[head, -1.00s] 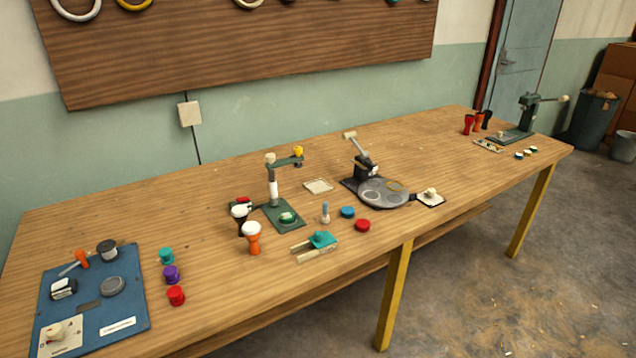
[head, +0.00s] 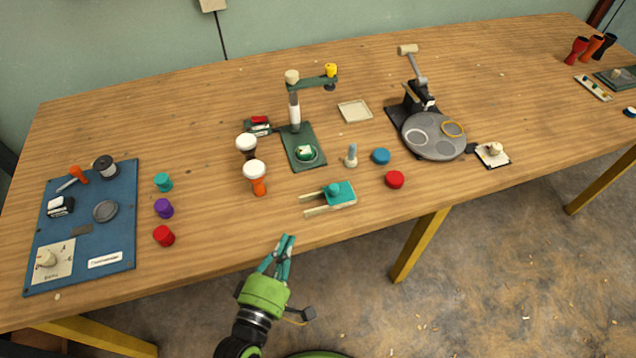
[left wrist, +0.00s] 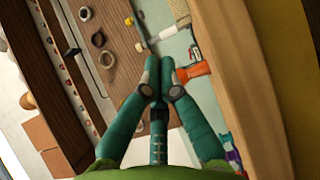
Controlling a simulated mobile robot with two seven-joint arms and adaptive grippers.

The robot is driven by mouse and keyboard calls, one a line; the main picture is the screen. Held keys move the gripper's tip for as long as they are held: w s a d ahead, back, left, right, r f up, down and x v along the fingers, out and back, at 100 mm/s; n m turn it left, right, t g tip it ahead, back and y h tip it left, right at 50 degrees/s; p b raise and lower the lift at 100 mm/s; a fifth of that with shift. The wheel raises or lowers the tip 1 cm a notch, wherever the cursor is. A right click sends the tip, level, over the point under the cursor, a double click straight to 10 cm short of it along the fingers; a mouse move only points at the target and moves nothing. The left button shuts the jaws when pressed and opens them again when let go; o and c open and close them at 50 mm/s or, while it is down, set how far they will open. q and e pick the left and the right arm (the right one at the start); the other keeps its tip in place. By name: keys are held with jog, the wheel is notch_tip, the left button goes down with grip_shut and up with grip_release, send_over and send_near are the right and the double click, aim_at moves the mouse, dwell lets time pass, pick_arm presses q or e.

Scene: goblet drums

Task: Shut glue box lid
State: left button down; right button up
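No box is clearly marked as the glue box. A small dark box with red on top (head: 258,124) stands beside the green press, and a black-and-white box (head: 60,206) sits on the blue board; I cannot tell which is the glue box or how its lid stands. My left gripper (head: 286,240) is in front of the table's front edge, apart from both boxes. Its teal fingers come together at the tips with nothing between them; they also show in the left wrist view (left wrist: 159,68). My right gripper is not in view.
The green press (head: 303,150), white-topped drums (head: 255,175), a teal block with wooden prongs (head: 341,194) and a round grey plate (head: 433,138) crowd the middle. The blue board (head: 118,235) lies left, beside small coloured pots (head: 163,208). Bare wood lies along the back left.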

aim_at(318, 207)
pick_arm(q)
jog(key=x, duration=0.3)
jog(key=shift+w+r+p, duration=0.2)
jog(key=shift+w+p, duration=0.05)
jog(key=shift+p, duration=0.1)
jog(key=x, duration=0.5)
jog(key=shift+w+d+p, duration=0.15)
jog(key=shift+w+p, duration=0.15)
jog(key=shift+p, duration=0.05)
jog(key=w+d, duration=0.2)
jog(key=d, duration=0.1)
jog(key=shift+f+p, duration=0.15)
jog(key=shift+p, duration=0.15)
jog(key=shift+w+d, duration=0.1)
jog(key=shift+d, duration=0.25)
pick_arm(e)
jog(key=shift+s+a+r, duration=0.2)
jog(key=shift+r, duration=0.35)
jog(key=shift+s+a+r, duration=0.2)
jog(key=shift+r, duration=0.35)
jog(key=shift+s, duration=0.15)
